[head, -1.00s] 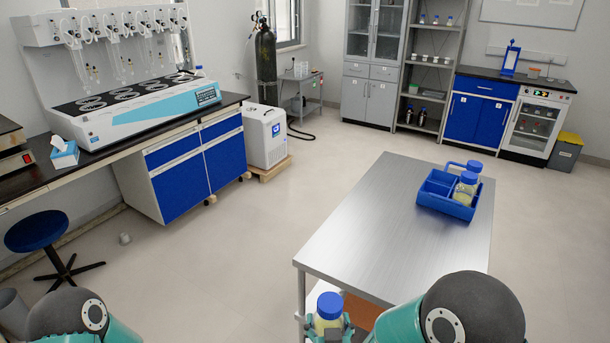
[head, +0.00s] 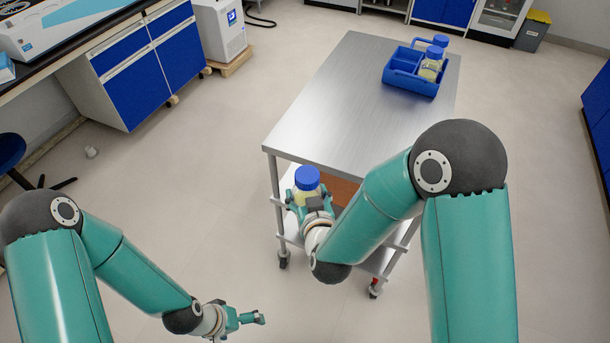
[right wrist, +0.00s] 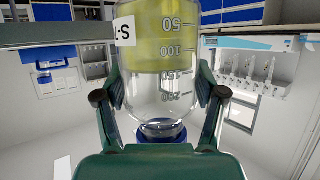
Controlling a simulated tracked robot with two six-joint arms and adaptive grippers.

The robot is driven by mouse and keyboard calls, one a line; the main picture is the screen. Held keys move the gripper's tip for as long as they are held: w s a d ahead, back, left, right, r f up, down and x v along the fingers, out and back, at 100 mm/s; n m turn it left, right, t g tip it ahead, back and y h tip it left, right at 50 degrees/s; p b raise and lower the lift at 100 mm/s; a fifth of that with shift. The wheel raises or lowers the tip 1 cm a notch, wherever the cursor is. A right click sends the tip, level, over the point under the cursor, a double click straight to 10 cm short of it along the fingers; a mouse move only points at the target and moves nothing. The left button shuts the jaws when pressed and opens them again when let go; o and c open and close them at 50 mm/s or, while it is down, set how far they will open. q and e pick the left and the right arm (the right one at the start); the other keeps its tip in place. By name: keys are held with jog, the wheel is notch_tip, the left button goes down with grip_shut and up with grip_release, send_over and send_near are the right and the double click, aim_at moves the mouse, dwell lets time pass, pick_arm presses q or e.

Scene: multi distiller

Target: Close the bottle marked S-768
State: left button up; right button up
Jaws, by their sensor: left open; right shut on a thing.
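My right gripper (head: 312,206) is shut on a clear bottle with a blue cap (head: 307,178) and yellow liquid. The bottle is upright in the air beside the near end of the metal table. The right wrist view, which is upside down, shows the bottle (right wrist: 160,92) between both fingers of the right gripper (right wrist: 160,78) and the blue cap (right wrist: 161,131) at the bottom. Its label is cut off, with only an "S" and a dash legible. Whether the cap is tight cannot be told. My left gripper (head: 250,318) is open and empty, low at the left, apart from the bottle.
The metal table (head: 340,110) has a mostly bare top. A blue carrier (head: 408,83) with blue-capped bottles (head: 430,66) stands at its far right. A lower shelf (head: 288,228) lies beneath. Open floor (head: 190,190) lies left, before blue cabinets (head: 140,85).

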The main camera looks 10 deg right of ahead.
jog(key=s+n+y, duration=0.1)
jog(key=s+a+f+n+g+y, duration=0.1)
jog(key=n+y, duration=0.1)
jog(key=s+f+n+y, duration=0.1)
jog(key=y, duration=0.1)
jog(key=shift+a+f+n, duration=0.1)
jog(key=shift+a+n, duration=0.05)
jog(key=shift+n, duration=0.15)
jog(key=shift+s+a+f+n+g+y, duration=0.3)
jog(key=shift+s+n+g+y, duration=0.2)
jog(key=shift+n+y, duration=0.2)
jog(key=shift+s+a+f+n+g+y, duration=0.25)
jog(key=shift+s+n+g+y, duration=0.1)
jog(key=shift+n+g+y, duration=0.25)
